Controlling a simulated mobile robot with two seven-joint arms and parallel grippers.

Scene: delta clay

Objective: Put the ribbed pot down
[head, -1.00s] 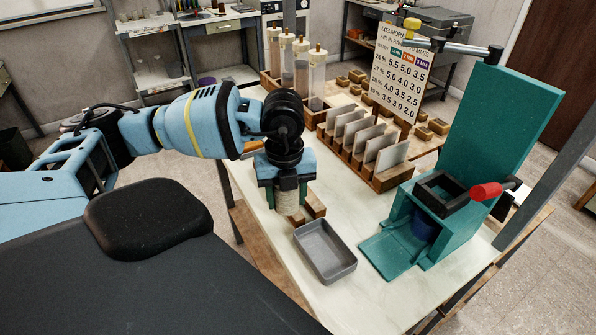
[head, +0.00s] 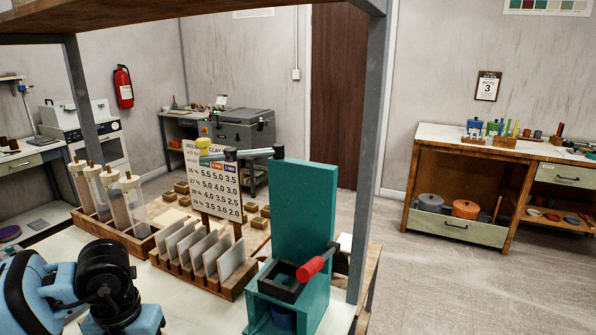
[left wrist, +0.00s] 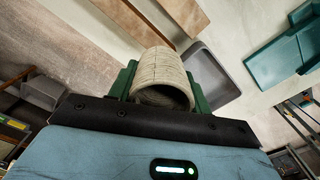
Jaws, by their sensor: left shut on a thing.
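The ribbed pot (left wrist: 162,76) is a pale, hollow, ribbed cylinder in the left wrist view. My left gripper (left wrist: 160,84) is shut on it, with a green finger on each side. The pot's dark open end faces the camera. In the head view, my left arm's wrist shows at the lower left, but the fingers and the pot are below the picture. Whether the pot touches the surface beneath it cannot be told. My right gripper is in neither view.
A grey tray (left wrist: 218,84) lies close to the pot's right in the left wrist view. A green press (head: 303,220) with a red-handled lever (head: 311,268) stands on the table. A rack of pale tiles (head: 203,262) and tall tubes (head: 112,200) stand left of it.

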